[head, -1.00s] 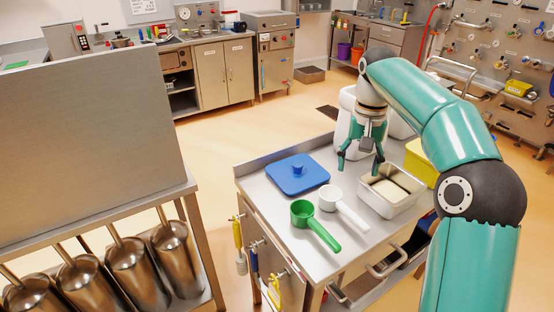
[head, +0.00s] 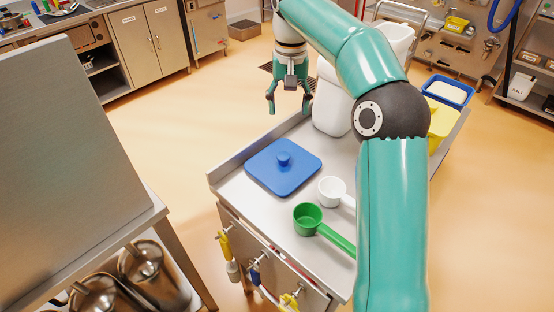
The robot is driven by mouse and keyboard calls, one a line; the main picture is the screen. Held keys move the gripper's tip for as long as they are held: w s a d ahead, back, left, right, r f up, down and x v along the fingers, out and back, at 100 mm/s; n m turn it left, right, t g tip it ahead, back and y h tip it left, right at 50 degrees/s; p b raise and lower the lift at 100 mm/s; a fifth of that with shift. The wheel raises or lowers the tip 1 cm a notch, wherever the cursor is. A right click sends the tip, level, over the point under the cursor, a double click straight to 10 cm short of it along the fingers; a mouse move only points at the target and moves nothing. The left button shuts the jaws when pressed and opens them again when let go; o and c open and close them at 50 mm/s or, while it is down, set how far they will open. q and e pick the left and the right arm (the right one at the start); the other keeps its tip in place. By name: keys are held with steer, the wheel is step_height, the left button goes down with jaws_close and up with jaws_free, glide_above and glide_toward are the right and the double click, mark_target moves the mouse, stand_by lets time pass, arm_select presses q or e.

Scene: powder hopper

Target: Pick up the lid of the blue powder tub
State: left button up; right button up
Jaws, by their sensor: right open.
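The blue lid (head: 268,177) is square with a round knob on top and lies flat on the steel worktop (head: 231,190). A blue tub (head: 447,91) with white powder in it shows behind the worktop's right side, with no lid on it. My right gripper (head: 289,104) is open and empty, pointing down beyond the lid near the worktop's back edge. It is apart from the lid. My left gripper is out of view.
A white scoop (head: 331,190) and a green scoop (head: 308,218) lie right of the lid. A white container (head: 332,105) stands right of my right gripper. A yellow container (head: 440,123) is partly behind my arm. A steel panel (head: 75,170) stands at left.

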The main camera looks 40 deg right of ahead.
steer(key=b, duration=0.2)
glide_above(283, 155)
steer(key=f, duration=0.7)
steer(key=d+f, duration=0.1)
steer(key=f, duration=0.2)
steer(key=shift+s+f, duration=0.1)
steer(key=shift+f, duration=0.3)
steer(key=shift+a+f, duration=0.15)
steer(key=shift+f, duration=0.85)
steer(key=shift+a+f, duration=0.2)
steer(key=shift+f, duration=0.85)
steer(key=shift+a+f, duration=0.15)
steer(key=shift+f, duration=0.85)
jaws_close()
